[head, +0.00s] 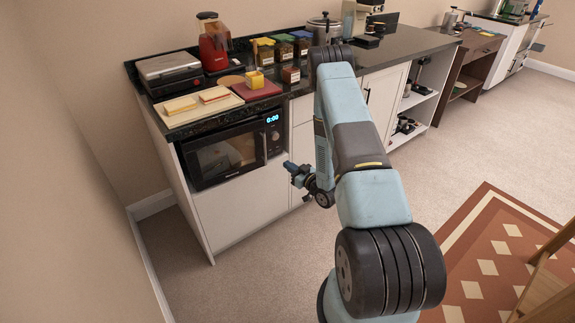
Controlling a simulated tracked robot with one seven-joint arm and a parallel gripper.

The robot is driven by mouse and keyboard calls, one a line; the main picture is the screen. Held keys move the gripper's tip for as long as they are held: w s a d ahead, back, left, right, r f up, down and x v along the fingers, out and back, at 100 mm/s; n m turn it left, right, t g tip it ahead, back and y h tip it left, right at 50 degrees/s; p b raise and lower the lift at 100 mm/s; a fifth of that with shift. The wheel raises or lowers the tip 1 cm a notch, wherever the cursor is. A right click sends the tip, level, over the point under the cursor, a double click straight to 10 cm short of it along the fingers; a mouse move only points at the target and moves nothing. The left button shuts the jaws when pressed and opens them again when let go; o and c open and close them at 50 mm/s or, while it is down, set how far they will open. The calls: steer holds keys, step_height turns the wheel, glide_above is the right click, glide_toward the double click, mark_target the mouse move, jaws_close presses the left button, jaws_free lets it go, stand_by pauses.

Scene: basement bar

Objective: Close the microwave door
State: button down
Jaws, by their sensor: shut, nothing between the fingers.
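The black microwave (215,160) is built into the white cabinet below the counter in the head view. Its dark glass door has a vertical handle (265,147) at its right edge, beside the panel showing 0:00. The door looks flush or nearly flush with the front; I cannot tell whether a small gap is left. My gripper (288,166) is shut and empty, in front of the cabinet, to the right of and slightly below the microwave. It appears apart from the door. My arm hides part of the cabinets behind it.
On the counter (400,42) above stand a sandwich press (168,69), a red blender (213,45), boards with bread (181,104) and several jars. A patterned rug (490,245) and wooden furniture (550,285) lie at right. Floor before the microwave is clear.

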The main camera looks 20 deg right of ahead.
steer(key=x, duration=1.1)
steer(key=shift+w+a, duration=0.2)
steer(key=shift+w, duration=0.15)
